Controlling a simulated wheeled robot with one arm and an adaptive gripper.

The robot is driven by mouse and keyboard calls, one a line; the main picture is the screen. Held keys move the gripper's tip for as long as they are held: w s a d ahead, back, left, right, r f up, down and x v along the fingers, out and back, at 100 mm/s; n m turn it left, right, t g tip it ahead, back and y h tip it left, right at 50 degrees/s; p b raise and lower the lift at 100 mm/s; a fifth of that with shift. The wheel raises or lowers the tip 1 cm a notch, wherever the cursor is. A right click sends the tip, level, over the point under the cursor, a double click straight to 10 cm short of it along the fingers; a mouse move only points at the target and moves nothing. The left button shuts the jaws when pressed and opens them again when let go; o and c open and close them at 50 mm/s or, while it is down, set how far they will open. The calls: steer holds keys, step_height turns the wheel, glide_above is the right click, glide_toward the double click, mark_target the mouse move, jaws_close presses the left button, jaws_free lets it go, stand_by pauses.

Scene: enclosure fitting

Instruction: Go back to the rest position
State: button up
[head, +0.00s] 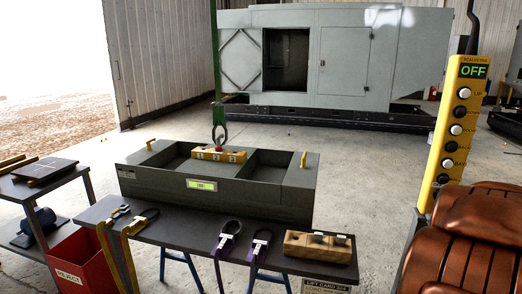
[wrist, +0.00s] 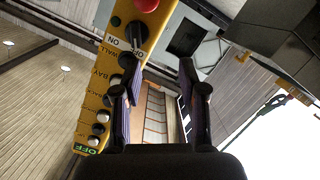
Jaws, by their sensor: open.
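My gripper (wrist: 158,95) shows in the wrist view with its two dark fingers apart and nothing visible between them. I do not make it out in the head view. The yellow control pendant (wrist: 112,70) is just left of and behind the fingers in the wrist view, upside down, with a black knob (wrist: 133,35) marked ON and a red button (wrist: 146,3). I cannot tell whether the left finger touches it. In the head view the pendant (head: 452,130) stands upright at the right, with a display (head: 473,71) reading OFF.
Straps and a wooden block (head: 318,246) lie in front. A red reject bin (head: 78,262) is left; a brown padded seat (head: 465,240) is right.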

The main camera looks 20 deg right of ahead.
steer(key=s+a+f+m+g+y+p, duration=0.1)
steer(key=a+f+g+y+p, duration=0.2)
steer(key=a, duration=1.1)
steer(key=s+a+f+g+y+p, duration=0.1)
steer(key=a+f+g+y, duration=0.3)
steer(key=a, duration=0.9)
steer(key=s+a+r+n+g+y+p, duration=0.2)
steer(key=s+a+g, duration=0.5)
steer(key=s+a, duration=1)
steer(key=a+r+y, duration=0.1)
steer(key=a, duration=0.2)
steer(key=shift+s+a, duration=0.25)
steer(key=shift+s, duration=0.05)
